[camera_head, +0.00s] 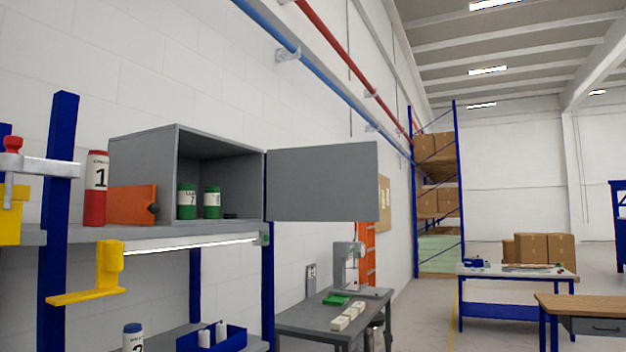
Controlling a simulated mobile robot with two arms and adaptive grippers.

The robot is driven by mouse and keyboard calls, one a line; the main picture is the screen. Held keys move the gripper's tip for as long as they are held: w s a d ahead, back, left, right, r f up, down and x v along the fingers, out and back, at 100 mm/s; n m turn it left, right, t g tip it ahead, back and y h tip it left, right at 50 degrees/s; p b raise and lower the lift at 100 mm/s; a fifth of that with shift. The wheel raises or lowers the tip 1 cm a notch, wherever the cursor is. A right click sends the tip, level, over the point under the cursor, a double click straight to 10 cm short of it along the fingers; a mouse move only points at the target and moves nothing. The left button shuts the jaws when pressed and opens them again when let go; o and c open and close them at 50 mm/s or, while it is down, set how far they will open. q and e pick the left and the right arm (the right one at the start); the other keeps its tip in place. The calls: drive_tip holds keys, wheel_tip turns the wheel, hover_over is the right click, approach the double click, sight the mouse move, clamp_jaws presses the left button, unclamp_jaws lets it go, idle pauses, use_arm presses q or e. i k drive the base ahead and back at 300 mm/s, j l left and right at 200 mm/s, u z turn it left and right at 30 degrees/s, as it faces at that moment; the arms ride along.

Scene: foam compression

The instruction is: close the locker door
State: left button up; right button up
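A grey locker (143,155) stands on the upper shelf at the left, its front open. Its grey door (322,182) is swung wide open, reaching to the right from the locker's right edge. Inside the locker stand two green cans, a left one (187,201) and a right one (212,203). A small dark item lies on the locker floor beside them. Neither of my grippers shows in the head view.
A red and white bottle (96,188) and an orange box (131,205) are beside the locker on the shelf (190,239). A blue post (59,200) rises at the left. A grey workbench (315,317) stands below the door.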

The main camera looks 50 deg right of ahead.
sight(335, 182)
drive_tip(key=l+u, duration=0.2)
drive_tip(key=u, duration=0.15)
drive_tip(key=i+l+u, duration=0.1)
drive_tip(key=u, duration=0.25)
drive_tip(key=l+u, duration=0.35)
drive_tip(key=k+l, duration=0.1)
drive_tip(key=l, duration=0.75)
drive_tip(key=k+l, duration=0.1)
drive_tip(key=l, duration=0.8)
drive_tip(key=k+l, duration=0.1)
drive_tip(key=l, duration=0.75)
